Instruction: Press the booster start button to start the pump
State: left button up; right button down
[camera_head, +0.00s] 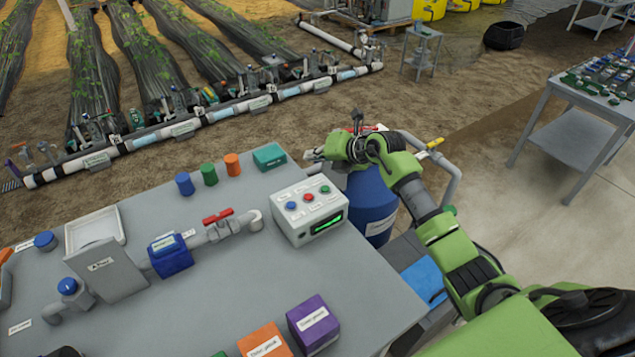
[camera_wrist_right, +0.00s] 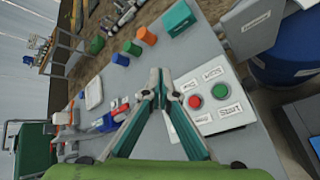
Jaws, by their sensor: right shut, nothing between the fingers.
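The light grey control box (camera_head: 285,227) stands on the table's right part, with a blue button (camera_head: 291,206), a red button (camera_head: 308,197) and a green button (camera_head: 325,189) on top. A green display lights its front. In the right wrist view the red button (camera_wrist_right: 195,102) and green button (camera_wrist_right: 220,91) show right of the fingers; a label nearby seems to read "Start". The blue button is not clear there. My right gripper (camera_head: 311,155) is beyond the box near the table's far right corner, apart from the buttons. Its fingers (camera_wrist_right: 157,78) are shut and empty. My left gripper is not seen.
Blue, green and orange caps and a teal block (camera_head: 269,157) stand behind the box. A grey pipe with a red-handled valve (camera_head: 217,215) runs left of it. Orange and purple blocks (camera_head: 313,325) are at the front. A blue barrel (camera_head: 371,205) stands right of the table.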

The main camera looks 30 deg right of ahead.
aim_at(327, 190)
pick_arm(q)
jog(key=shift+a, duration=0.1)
pick_arm(e)
jog(key=shift+g+h, duration=0.7)
jog(key=shift+h, duration=0.2)
jog(key=d, duration=0.1)
jog(key=d+f, duration=0.1)
jog(key=d, duration=0.2)
jog(key=shift+s+d+f, duration=0.2)
jog(key=shift+d+f, duration=0.05)
jog(key=shift+f, duration=0.1)
jog(key=shift+f, duration=0.1)
